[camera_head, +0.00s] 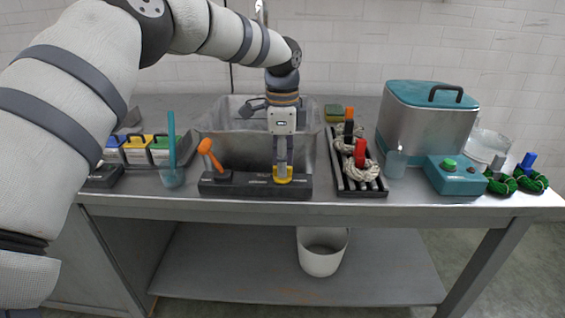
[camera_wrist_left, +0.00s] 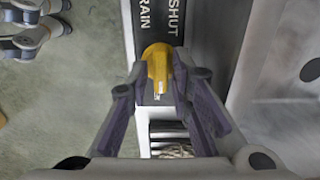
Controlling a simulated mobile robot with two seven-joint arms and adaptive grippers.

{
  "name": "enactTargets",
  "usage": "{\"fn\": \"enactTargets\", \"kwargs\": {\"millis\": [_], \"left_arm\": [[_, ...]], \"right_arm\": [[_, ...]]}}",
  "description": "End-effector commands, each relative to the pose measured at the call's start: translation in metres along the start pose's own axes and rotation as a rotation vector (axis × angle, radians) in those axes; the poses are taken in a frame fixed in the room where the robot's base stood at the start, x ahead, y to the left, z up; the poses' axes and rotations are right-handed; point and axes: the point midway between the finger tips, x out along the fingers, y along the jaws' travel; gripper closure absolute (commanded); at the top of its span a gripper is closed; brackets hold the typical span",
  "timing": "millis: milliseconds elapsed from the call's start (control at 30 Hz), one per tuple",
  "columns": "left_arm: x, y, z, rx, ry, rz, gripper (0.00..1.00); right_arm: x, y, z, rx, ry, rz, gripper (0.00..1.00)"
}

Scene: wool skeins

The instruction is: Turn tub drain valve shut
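The yellow valve handle (camera_head: 291,175) is on the right part of a dark valve block (camera_head: 240,188) at the sink's front edge. My left gripper (camera_head: 282,172) points down at it from above. In the left wrist view the yellow handle (camera_wrist_left: 158,62) lies between my two fingertips (camera_wrist_left: 160,75), which sit close on both sides, so the gripper looks shut on it. The block's words SHUT and DRAIN (camera_wrist_left: 158,20) show beyond the handle. An orange handle (camera_head: 207,150) stands tilted on the left part of the block. My right gripper is not in view.
The sink basin (camera_head: 225,150) lies behind the block. A dark rack (camera_head: 345,185) with wool skeins stands close right, then a steel pot (camera_head: 425,125) and a teal button box (camera_head: 455,175). A cup with a teal stick (camera_head: 172,178) stands left. A white bucket (camera_head: 321,260) is below.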

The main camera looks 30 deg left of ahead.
Motion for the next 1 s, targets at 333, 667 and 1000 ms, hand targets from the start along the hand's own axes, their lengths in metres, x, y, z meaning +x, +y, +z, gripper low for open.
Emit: {"fn": "enactTargets", "kwargs": {"millis": [333, 667, 1000], "left_arm": [[0.0056, -0.0001, -0.0001, 0.000, 0.000, -0.001, 0.87], [0.0051, -0.0001, -0.0001, -0.007, 0.000, -0.001, 1.00], [0.0034, 0.0001, 0.0003, -0.155, -0.001, -0.002, 1.00]], "right_arm": [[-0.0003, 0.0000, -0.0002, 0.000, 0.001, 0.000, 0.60], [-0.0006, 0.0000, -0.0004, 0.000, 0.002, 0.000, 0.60], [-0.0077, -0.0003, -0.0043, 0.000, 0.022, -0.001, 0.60]]}}
